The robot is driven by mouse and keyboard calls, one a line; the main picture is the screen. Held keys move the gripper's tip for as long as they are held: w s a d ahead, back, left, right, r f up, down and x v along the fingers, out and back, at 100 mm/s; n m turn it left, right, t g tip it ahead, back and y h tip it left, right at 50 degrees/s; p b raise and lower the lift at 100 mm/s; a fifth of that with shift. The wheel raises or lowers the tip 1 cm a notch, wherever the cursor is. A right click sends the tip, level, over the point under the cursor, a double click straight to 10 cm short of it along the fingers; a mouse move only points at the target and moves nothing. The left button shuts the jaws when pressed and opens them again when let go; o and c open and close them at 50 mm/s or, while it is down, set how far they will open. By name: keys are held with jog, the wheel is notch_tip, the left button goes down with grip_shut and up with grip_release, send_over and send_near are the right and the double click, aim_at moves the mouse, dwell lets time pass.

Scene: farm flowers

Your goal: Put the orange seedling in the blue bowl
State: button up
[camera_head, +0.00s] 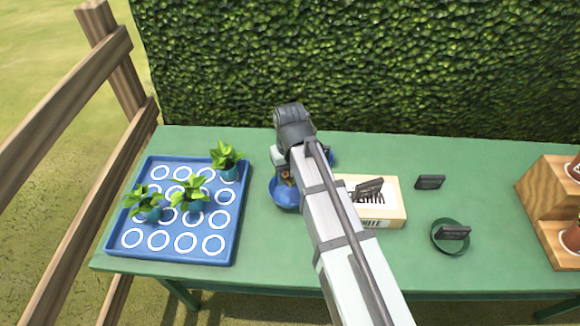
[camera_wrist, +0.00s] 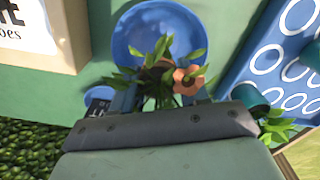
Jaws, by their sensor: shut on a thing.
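In the head view the bowl (camera_head: 283,197) is partly hidden by my arm, and only a small orange bit of the seedling (camera_head: 287,176) shows beside my gripper. The seedling's base is hidden, so I cannot tell whether it touches the bowl.
A blue tray (camera_head: 132,240) with white rings holds three green seedlings in teal pots at the left. A cream box (camera_head: 390,208) stands right of the bowl. Black tags, a green ring (camera_head: 436,245) and a wooden stand (camera_head: 545,205) are farther right. A hedge rises behind the green table (camera_head: 480,150).

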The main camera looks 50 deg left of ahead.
aim_at(290, 182)
jog(key=shift+f, duration=1.95)
jog(key=o, duration=1.1)
jog(key=shift+r, duration=0.1)
jog(key=shift+r, duration=3.4)
